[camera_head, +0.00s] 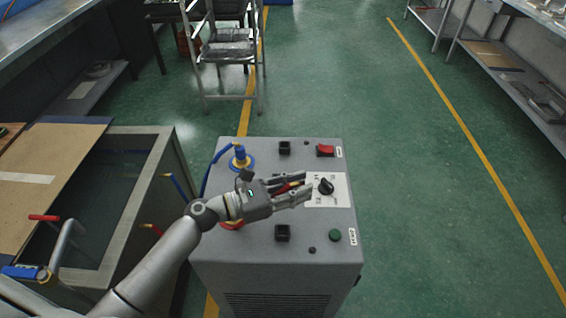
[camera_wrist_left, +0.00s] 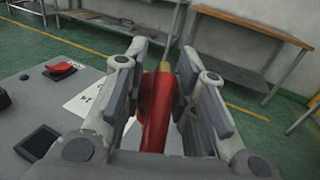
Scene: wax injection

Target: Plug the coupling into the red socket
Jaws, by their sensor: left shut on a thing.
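A grey machine (camera_head: 275,275) stands in front of me. My left gripper (camera_head: 298,190) is above its top, left of the black knob, its fingers pointing right. It is shut on a red coupling (camera_head: 284,187). In the left wrist view the red coupling (camera_wrist_left: 157,115) with its brass tip sits between the fingers of my left gripper (camera_wrist_left: 163,65). The red socket (camera_head: 232,225) shows as a red ring on the machine's left side, mostly hidden by my wrist. A blue coupling (camera_head: 240,154) stands upright in the blue-ringed socket behind it. My right gripper is not in view.
The machine top carries a black knob (camera_head: 326,186), a red switch (camera_head: 325,150), a green button (camera_head: 334,235) and black square fittings. An open-topped tank (camera_head: 150,205) stands to the left. A chair (camera_head: 228,50) stands behind. The floor at right is clear.

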